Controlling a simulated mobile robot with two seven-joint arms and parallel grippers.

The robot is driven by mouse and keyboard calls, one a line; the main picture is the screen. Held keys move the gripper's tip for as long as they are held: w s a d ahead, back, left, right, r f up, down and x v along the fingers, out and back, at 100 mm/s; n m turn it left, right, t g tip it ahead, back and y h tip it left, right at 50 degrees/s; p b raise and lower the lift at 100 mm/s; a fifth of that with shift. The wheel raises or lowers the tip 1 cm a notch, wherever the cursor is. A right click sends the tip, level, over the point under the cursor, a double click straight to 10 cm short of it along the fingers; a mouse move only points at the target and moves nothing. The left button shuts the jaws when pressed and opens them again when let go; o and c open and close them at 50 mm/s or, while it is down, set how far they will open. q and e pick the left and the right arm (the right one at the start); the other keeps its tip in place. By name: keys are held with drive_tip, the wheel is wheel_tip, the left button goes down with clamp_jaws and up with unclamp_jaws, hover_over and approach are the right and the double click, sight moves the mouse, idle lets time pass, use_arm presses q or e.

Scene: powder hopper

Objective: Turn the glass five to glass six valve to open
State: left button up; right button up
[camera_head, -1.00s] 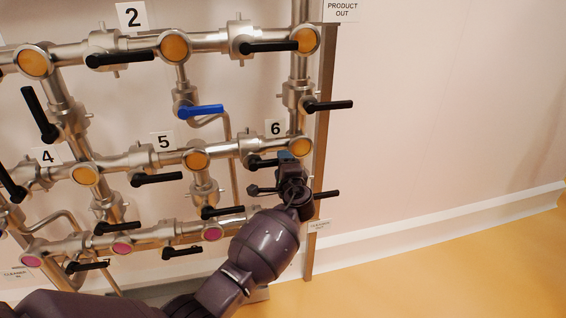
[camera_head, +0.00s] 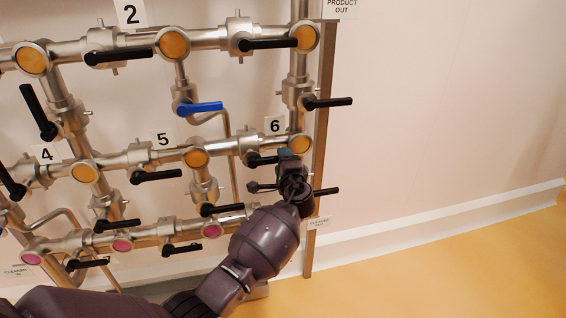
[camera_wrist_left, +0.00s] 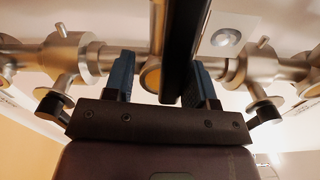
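Sight glass five (camera_head: 196,159) and sight glass six (camera_head: 300,145) are amber discs on the middle pipe, below number plates 5 and 6. The valve (camera_head: 248,147) between them has a black handle (camera_head: 261,161) pointing right, roughly along the pipe. Its right end is hidden by my left gripper (camera_head: 289,157), which is just below glass six. In the left wrist view the blue-padded fingers (camera_wrist_left: 160,82) are apart, with a long black bar (camera_wrist_left: 182,50) between them, nearer the right finger. I cannot tell whether they touch it. My right gripper is not in view.
Other black handles are close by, above right (camera_head: 328,103), beside my gripper (camera_head: 327,191) and lower left (camera_head: 221,210). A blue handle (camera_head: 200,107) is higher up. A brown upright post (camera_head: 320,130) stands right of the pipes. The floor (camera_head: 450,265) at the right is clear.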

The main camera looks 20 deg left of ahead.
use_arm(q)
drive_tip(key=v, duration=1)
drive_tip(key=shift+s+d, duration=0.3)
drive_tip(key=s+a+f+n+g+h, duration=0.1)
drive_tip(key=s+a+f+n+h, duration=0.2)
drive_tip(key=s+f, duration=0.4)
drive_tip(key=s+a+f+n+g+h, duration=0.1)
drive_tip(key=s+a+f+n+h, duration=0.2)
drive_tip(key=s+f, duration=0.4)
drive_tip(key=s+a+f+n+g+h, duration=0.1)
drive_tip(key=s+a+f+n+h, duration=0.2)
drive_tip(key=s, duration=1.5)
wheel_tip(320, 180, down, 4)
drive_tip(key=n, duration=0.2)
drive_tip(key=shift+s+f+n+g+h, duration=0.25)
drive_tip(key=shift+s+n+g+h, duration=0.05)
drive_tip(key=shift+h, duration=0.1)
